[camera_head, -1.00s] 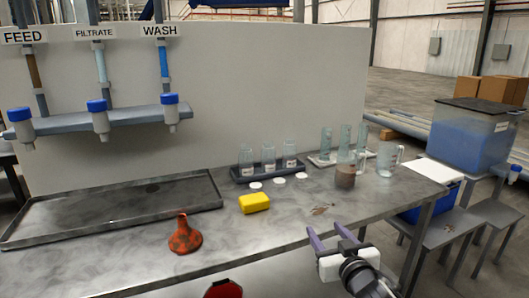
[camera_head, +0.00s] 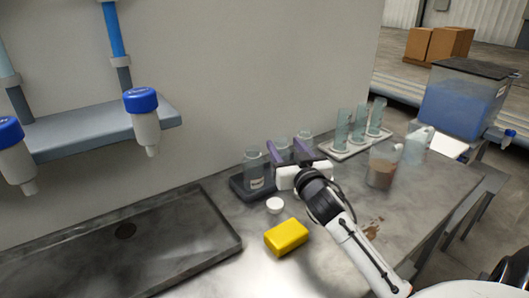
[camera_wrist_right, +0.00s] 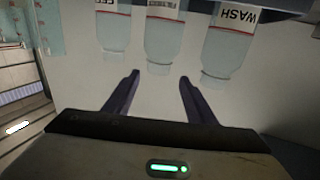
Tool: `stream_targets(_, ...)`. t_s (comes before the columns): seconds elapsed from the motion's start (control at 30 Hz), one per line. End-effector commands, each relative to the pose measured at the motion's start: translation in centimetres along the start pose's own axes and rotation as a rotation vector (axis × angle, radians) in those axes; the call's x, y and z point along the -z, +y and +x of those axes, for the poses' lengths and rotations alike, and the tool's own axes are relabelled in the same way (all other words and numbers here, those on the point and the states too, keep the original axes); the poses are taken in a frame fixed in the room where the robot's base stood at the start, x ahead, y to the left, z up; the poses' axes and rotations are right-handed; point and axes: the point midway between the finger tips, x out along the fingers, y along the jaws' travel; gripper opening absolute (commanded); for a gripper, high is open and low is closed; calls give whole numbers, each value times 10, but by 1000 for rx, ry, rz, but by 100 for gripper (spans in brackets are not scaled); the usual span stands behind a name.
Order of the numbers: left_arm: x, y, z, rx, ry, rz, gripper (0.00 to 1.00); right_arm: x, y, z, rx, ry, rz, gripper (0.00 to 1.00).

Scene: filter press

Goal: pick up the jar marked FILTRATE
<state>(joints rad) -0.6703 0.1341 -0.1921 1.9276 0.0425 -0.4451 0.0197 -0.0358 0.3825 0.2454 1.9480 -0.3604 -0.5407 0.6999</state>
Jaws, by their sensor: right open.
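Three clear jars stand in a dark rack (camera_head: 240,188) on the bench. In the right wrist view they appear upside down: one marked FEED (camera_wrist_right: 114,32) at left, the FILTRATE jar (camera_wrist_right: 163,35) in the middle with its label partly cut off, and one marked WASH (camera_wrist_right: 228,45) at right. My right gripper (camera_head: 285,153) is open at the rack. In the wrist view its fingers (camera_wrist_right: 158,82) point toward the middle jar, which shows beyond and between their tips, with nothing held. In the head view the gripper partly hides the middle jar (camera_head: 283,146). My left gripper is out of view.
A white cap (camera_head: 275,205) and a yellow block (camera_head: 286,237) lie before the rack. A white rack of cylinders (camera_head: 350,150) and a beaker with brown contents (camera_head: 383,170) stand to the right. A shallow dark tray (camera_head: 215,215) fills the left. A wall rises behind.

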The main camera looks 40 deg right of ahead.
Motion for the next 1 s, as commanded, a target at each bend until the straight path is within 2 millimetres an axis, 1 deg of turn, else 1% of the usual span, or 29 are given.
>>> stream_targets(0.03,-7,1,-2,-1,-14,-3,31,2,0,8,-1,2,-1,51)
stream_targets(0.1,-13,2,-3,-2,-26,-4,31,2,0,20,-1,3,-3,51)
stream_targets(0.2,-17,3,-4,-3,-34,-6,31,1,0,34,-1,2,-2,51)
stream_targets(0.47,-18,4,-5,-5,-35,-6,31,-2,1,54,0,1,-1,51)
stream_targets(0.63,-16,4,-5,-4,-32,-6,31,-9,3,77,-1,0,-2,51)
stream_targets(0.7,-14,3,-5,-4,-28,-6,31,-8,2,86,0,2,-1,51)
stream_targets(0.83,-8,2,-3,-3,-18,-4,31,-9,2,95,0,0,-2,51)
stream_targets(1.0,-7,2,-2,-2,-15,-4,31,-9,2,96,1,1,-1,51)
